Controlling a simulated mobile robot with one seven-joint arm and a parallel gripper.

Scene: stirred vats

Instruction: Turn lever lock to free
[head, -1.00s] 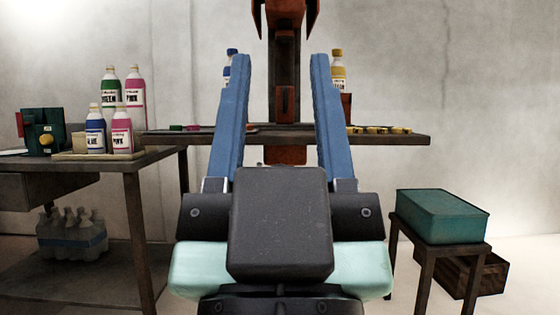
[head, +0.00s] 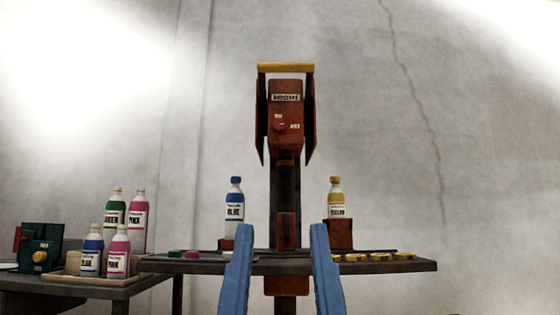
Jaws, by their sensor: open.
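A rust-red machine head (head: 285,112) stands on a dark post at the back centre, with a yellow bar across its top. A small red knob (head: 281,126) is on its front, with one small label above it and one to its right; I cannot read them surely. This knob looks like the lever lock. My gripper (head: 278,228) is open and empty, its two blue fingers pointing up at the bottom centre. The rest of my gripper is out of the frame.
The dark table (head: 400,267) holds a blue bottle (head: 234,206), a yellow bottle (head: 336,203) on a rusty block and several yellow caps. At left are several bottles on a tray and a green box (head: 40,247) with a yellow knob. The space around the head looks clear.

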